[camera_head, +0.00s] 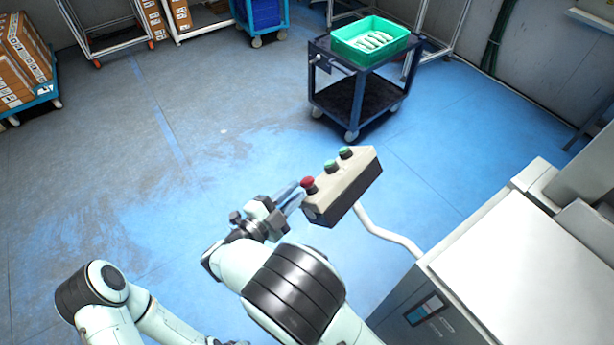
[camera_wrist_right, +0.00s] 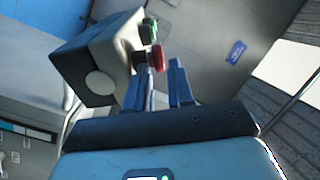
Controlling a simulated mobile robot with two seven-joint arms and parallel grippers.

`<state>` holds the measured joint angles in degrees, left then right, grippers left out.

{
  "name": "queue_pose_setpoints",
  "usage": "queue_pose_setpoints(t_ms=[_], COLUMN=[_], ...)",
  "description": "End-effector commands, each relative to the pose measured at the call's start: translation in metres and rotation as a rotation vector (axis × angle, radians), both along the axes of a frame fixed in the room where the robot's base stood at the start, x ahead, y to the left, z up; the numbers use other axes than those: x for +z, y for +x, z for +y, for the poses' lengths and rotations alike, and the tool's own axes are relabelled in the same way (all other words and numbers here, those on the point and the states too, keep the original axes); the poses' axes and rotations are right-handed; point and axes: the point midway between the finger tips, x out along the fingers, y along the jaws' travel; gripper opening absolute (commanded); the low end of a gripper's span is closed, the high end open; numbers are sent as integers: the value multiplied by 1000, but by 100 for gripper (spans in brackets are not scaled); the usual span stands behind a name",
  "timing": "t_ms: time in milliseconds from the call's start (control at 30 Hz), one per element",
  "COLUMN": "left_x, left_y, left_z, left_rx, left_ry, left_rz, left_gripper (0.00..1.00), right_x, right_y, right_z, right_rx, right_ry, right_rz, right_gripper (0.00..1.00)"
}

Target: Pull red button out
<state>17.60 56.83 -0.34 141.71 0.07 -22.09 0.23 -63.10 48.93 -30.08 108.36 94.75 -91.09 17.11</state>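The red button (camera_head: 308,184) sits at the near left end of a beige and dark control box (camera_head: 345,188), which is held up on a white bent arm. Its red cap also shows in the right wrist view (camera_wrist_right: 157,58). My right gripper (camera_head: 297,192) is at that end of the box, with its fingertips close to the red button. In the right wrist view its two fingers (camera_wrist_right: 160,75) are apart, with the red cap by the gap at their tips. I cannot tell whether they touch it. My left arm shows at the lower left, but its gripper does not.
Green buttons (camera_head: 331,165) sit beside the red one on the box. A white-topped cabinet (camera_head: 530,270) stands at the right. A dark cart (camera_head: 357,95) with a green crate (camera_head: 343,47) stands behind, and boxes (camera_head: 20,60) at the far left. The floor between is clear.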

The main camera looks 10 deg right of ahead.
Motion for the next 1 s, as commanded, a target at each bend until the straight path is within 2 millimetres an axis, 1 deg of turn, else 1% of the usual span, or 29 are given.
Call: queue_pose_setpoints(t_ms=[33,100,300,433,667,700,767,933,1000], left_x=[4,7,12,12,12,12,12,12,11], left_y=[3,5,8,9,8,8,8,8,8], left_z=[0,0,0,0,0,0,0,0,0], left_rx=[0,0,0,0,0,0,0,0,0], left_ry=[0,0,0,0,0,0,0,0,0], left_rz=[-3,-6,-9,-10,-10,-10,-10,-10,-9], left_gripper=[0,0,0,0,0,0,0,0,0], right_x=[2,2,1,0,-1,-1,-1,0,3], right_y=[6,13,27,30,30,30,30,30,33], right_z=[-10,-19,-38,-43,-43,-43,-43,-43,-41], right_rx=[-4,-3,-1,0,1,1,1,1,2], right_ry=[-1,-1,-1,-1,-1,-1,0,1,2], right_rz=[0,0,0,1,1,1,1,0,-1], right_gripper=[22,22,22,22,22,19,0,0,0])
